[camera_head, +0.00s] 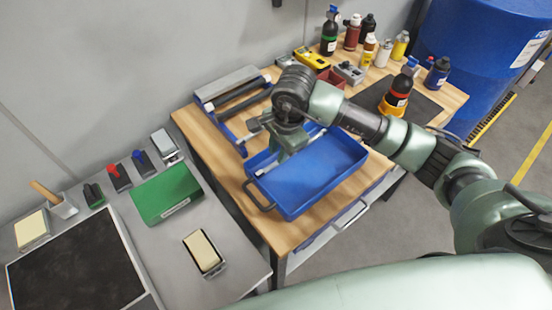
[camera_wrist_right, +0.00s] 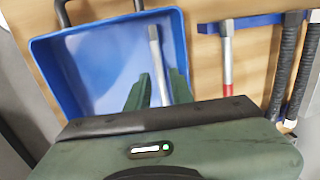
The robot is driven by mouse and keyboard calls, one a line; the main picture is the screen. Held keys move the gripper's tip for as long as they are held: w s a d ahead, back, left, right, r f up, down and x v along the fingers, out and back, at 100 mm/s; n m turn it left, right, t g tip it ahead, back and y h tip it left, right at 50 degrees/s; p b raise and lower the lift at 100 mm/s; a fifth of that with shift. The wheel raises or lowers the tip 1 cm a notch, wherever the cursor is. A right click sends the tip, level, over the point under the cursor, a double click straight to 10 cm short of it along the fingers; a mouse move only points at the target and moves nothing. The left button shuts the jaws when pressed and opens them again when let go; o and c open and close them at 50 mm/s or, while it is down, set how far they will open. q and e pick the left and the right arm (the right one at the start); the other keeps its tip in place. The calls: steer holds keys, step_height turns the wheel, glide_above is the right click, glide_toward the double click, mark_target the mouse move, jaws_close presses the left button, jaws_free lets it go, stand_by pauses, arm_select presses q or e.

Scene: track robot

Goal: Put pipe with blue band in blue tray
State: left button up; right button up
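The blue tray (camera_head: 325,175) lies on the wooden workbench, near its front edge. My right gripper (camera_head: 289,153) points down over the tray's left part. In the wrist view a grey pipe (camera_wrist_right: 155,55) lies inside the blue tray (camera_wrist_right: 105,60), its near part between the fingers of my right gripper (camera_wrist_right: 159,84). The fingers stand apart with a narrow gap beside the pipe, so the gripper looks open. No blue band shows on the pipe; its near end is hidden by my gripper. My left gripper is not in view.
A blue rack (camera_head: 238,138) left of the tray holds pipes, among them a red-banded one (camera_wrist_right: 227,60) and black ones. Several bottles stand at the back right, one on a dark mat (camera_head: 420,105). A grey side table (camera_head: 235,225) stands front left.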

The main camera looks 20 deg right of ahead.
step_height(320, 180, up, 7)
steer(key=s+b, duration=0.1)
steer(key=shift+s+d, duration=0.15)
steer(key=shift+d, duration=0.1)
steer(key=shift+f, duration=0.1)
stand_by(0.3)
